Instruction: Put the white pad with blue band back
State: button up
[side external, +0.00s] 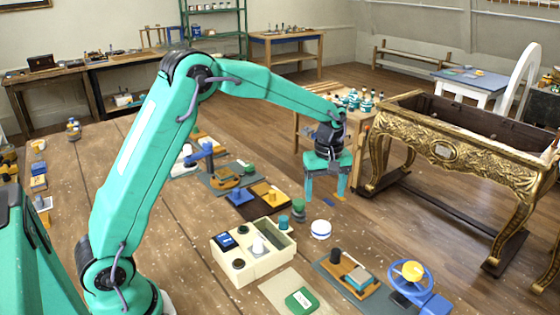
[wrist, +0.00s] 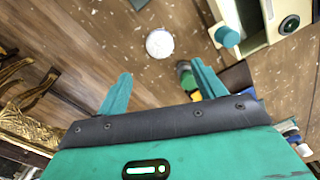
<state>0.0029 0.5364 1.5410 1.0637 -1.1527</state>
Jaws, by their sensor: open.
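The white pad with blue band (side external: 321,229) is a small round piece lying flat on the wooden table, right of the cream box. In the wrist view the pad (wrist: 159,43) shows as a white disc beyond the fingertips, roughly centred between them. My gripper (side external: 325,194) is open and empty, pointing down above the table, behind the pad in the side view. Its two teal fingers (wrist: 161,68) are spread apart in the wrist view and do not touch the pad.
A cream compartment box (side external: 262,268) holds several small parts. A green cylinder (side external: 298,209) stands beside it. A dark board with parts (side external: 325,268) and a blue handwheel (side external: 411,275) are in front. A gilt console (side external: 462,158) stands behind right. Bare wood surrounds the pad.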

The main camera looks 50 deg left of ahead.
dwell(0.3)
jog(key=s+r+m+t, duration=0.2)
jog(key=s+r+m, duration=0.2)
jog(key=s+r, duration=0.45)
jog(key=s+r+m+t, duration=0.2)
jog(key=s+r+m, duration=0.3)
jog(key=s, duration=0.6)
jog(key=s+f+m+t, duration=0.1)
jog(key=s+m, duration=0.3)
jog(key=s, duration=0.5)
jog(key=shift+f+t, duration=0.15)
jog(key=shift+t, duration=0.15)
